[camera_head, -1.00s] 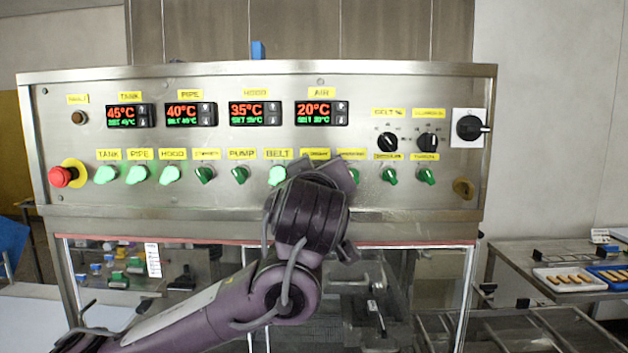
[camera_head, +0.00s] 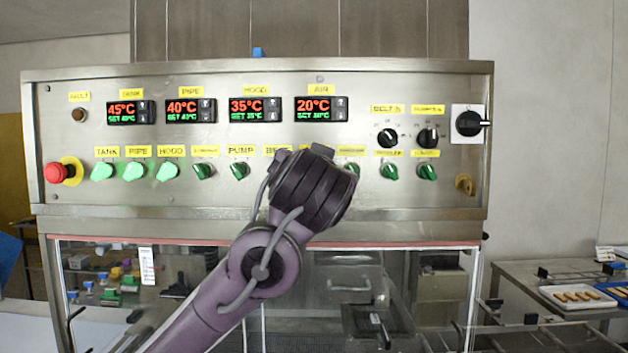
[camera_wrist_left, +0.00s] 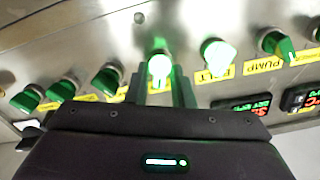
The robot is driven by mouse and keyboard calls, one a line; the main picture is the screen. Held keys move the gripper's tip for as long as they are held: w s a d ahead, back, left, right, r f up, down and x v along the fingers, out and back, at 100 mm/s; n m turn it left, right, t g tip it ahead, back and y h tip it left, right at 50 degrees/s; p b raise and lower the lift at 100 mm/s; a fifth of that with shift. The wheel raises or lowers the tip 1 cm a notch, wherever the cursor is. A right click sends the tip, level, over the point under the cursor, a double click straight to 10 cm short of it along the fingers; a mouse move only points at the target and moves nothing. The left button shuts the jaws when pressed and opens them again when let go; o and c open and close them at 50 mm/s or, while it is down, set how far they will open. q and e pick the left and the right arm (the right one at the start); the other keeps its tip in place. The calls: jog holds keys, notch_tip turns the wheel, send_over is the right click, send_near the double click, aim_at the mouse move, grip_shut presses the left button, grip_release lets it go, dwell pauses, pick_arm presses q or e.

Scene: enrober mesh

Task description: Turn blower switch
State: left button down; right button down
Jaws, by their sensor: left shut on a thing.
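The steel control panel (camera_head: 230,200) fills the head view, with a row of green switches. My left wrist covers the switches right of the pump switch (camera_head: 240,170), so the blower switch is hidden there. In the left wrist view, which is turned upside down, my left gripper (camera_wrist_left: 160,80) is at a brightly lit green switch (camera_wrist_left: 159,66), with one finger on each side, shut on it. It sits beside the lit belt switch (camera_wrist_left: 218,52), so I take it as the blower switch; its own label is not readable. My right gripper is not in view.
A red stop button (camera_head: 56,173) is at the panel's left end. A black main switch (camera_head: 470,123) is at its right end. Dark green switches (camera_wrist_left: 108,80) neighbour the held one. A side table with a tray of bars (camera_head: 578,297) stands at the right.

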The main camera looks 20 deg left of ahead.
pick_arm(q)
jog(key=shift+f+m, duration=0.1)
jog(key=shift+m, duration=1)
jog(key=c, duration=1.5)
grip_release()
